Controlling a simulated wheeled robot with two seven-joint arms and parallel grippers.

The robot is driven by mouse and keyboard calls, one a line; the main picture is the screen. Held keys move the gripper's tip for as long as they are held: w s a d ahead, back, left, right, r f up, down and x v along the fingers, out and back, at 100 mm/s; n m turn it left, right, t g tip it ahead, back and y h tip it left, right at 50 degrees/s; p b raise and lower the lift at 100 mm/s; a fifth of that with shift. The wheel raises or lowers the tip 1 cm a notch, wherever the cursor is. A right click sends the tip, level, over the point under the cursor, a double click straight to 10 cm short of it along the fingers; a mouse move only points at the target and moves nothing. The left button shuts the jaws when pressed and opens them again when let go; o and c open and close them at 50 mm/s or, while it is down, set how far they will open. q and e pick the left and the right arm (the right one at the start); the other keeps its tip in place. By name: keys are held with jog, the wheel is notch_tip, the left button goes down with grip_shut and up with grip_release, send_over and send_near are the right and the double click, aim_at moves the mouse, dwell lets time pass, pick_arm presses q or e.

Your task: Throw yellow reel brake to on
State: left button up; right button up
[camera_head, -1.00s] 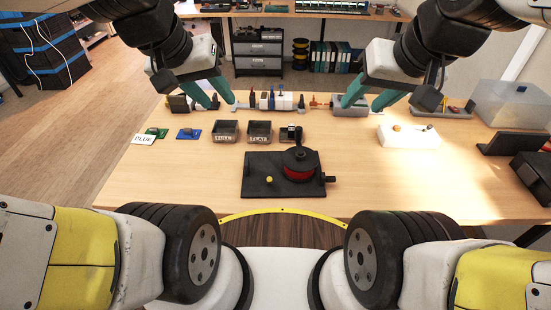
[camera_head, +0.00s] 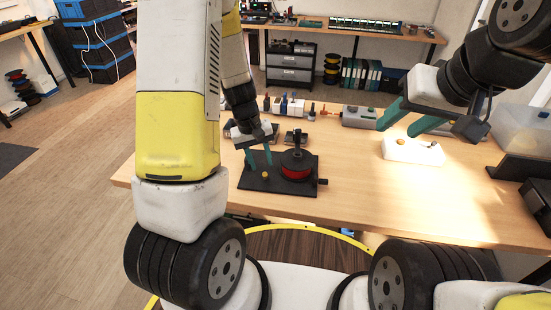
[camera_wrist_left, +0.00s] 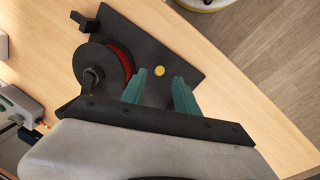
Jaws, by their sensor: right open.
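The yellow reel brake is a small round yellow knob (camera_head: 265,174) on the front left part of a black base plate (camera_head: 250,184). In the left wrist view the yellow knob (camera_wrist_left: 160,71) shows between and just beyond my finger lines. A black-topped reel with red winding (camera_head: 295,172) stands on the plate, right of the knob; the red also shows in the left wrist view (camera_wrist_left: 119,60). My left gripper (camera_head: 260,162) is open above the plate, close to the knob, with nothing between its fingers. My right gripper (camera_head: 398,128) is open and empty, above the table to the right.
A white block (camera_head: 412,151) with an orange button lies right of the reel plate. Small connectors and a grey box (camera_head: 358,117) line the table's back. A clear bin (camera_head: 515,128) and black boxes stand at the right. My left arm hides the table's left part.

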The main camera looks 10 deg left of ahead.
aim_at(265, 174)
pick_arm(q)
jog(key=f, duration=0.4)
jog(key=d+f, duration=0.1)
jog(key=f, duration=0.1)
jog(key=shift+w+d+f, duration=0.1)
jog(key=shift+w+f, duration=0.1)
jog(key=shift+f, duration=0.2)
grip_shut()
